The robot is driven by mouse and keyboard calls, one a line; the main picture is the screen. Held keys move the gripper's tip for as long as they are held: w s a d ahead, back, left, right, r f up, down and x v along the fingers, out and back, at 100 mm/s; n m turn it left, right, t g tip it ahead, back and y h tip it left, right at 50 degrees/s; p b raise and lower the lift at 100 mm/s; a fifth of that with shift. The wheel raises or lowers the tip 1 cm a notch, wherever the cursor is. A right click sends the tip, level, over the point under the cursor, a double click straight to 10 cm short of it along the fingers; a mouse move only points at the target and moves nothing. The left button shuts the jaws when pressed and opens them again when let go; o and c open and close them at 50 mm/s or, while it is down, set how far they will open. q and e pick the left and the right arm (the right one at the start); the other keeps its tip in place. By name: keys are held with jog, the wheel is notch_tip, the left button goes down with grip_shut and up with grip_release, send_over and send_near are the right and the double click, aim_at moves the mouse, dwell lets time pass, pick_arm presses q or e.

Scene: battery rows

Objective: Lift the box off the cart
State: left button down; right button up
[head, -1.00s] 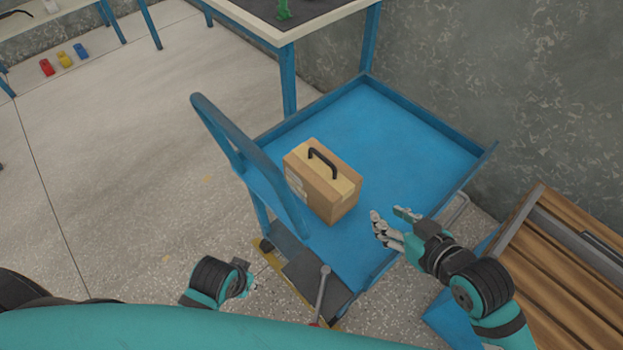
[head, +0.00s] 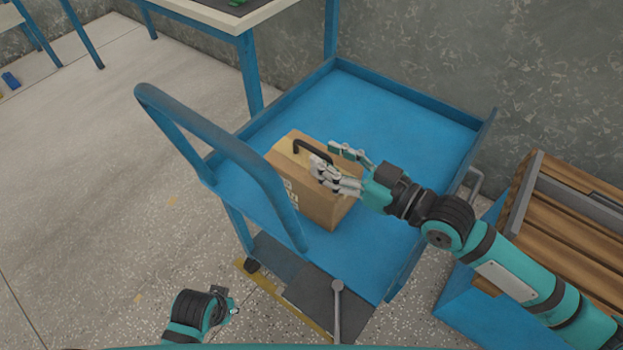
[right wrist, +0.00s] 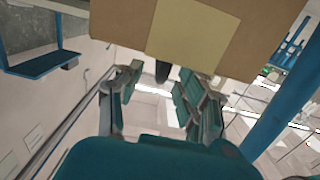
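The box (head: 318,207) is brown cardboard with a black handle on top. It stands upright on the blue bed of the cart (head: 395,115). My right gripper (head: 338,163) is over the right part of the box top, its fingers spread apart close to the handle, which is partly hidden. In the right wrist view the box (right wrist: 120,22) fills the top, with the open fingers (right wrist: 160,90) below it and a dark piece, perhaps the handle, between them. My left gripper (head: 228,305) is low at the front, away from the cart; its fingers are too small to read.
The cart's blue push handle (head: 205,140) rises left of the box. A table (head: 225,17) stands behind the cart. A wooden slatted pallet or crate (head: 575,225) is at the right. A grey wall (head: 430,50) closes the back.

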aim_at(298, 142)
jog(key=x, duration=0.4)
jog(key=shift+w+a, duration=0.1)
jog(key=shift+a, duration=0.05)
jog(key=shift+c, duration=0.4)
grip_shut()
jog(key=shift+r, duration=0.3)
